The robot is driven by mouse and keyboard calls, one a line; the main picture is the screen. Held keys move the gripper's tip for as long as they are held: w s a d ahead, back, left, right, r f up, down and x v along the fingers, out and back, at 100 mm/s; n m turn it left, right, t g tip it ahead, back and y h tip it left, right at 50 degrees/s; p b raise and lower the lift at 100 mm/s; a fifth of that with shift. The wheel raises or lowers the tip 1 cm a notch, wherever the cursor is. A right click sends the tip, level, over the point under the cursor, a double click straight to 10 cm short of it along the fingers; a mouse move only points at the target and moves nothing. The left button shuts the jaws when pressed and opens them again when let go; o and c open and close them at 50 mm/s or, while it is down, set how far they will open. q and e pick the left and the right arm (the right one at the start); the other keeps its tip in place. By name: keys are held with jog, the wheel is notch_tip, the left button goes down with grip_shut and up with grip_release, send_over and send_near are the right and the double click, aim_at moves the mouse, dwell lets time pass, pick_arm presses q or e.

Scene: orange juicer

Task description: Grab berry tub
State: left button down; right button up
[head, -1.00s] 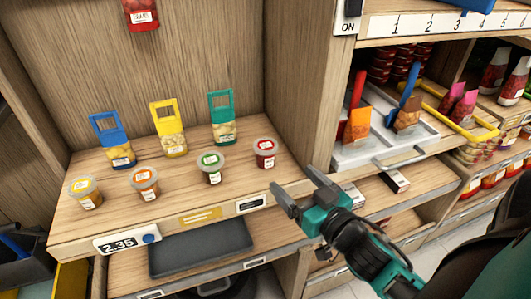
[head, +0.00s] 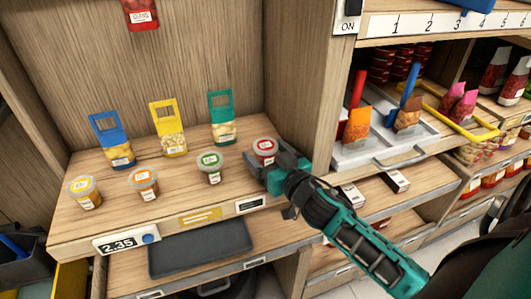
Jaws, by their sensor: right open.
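A small tub with a red label (head: 265,147), which looks like the berry tub, stands upright at the right end of the front row on the wooden shelf. My right gripper (head: 265,168) is open at this tub, reaching in from the lower right. Its fingers hide the tub's lower part. I cannot tell whether they touch it. My left gripper is not in view.
A green-label tub (head: 211,167) stands close on the left, then an orange-label tub (head: 145,183) and a yellow-label tub (head: 85,192). Blue (head: 112,142), yellow (head: 168,128) and green (head: 222,118) bags stand behind. A wooden side panel (head: 302,80) rises on the right.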

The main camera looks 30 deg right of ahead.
jog(key=shift+w, duration=0.45)
jog(key=c, duration=1.1)
jog(key=shift+r, duration=0.1)
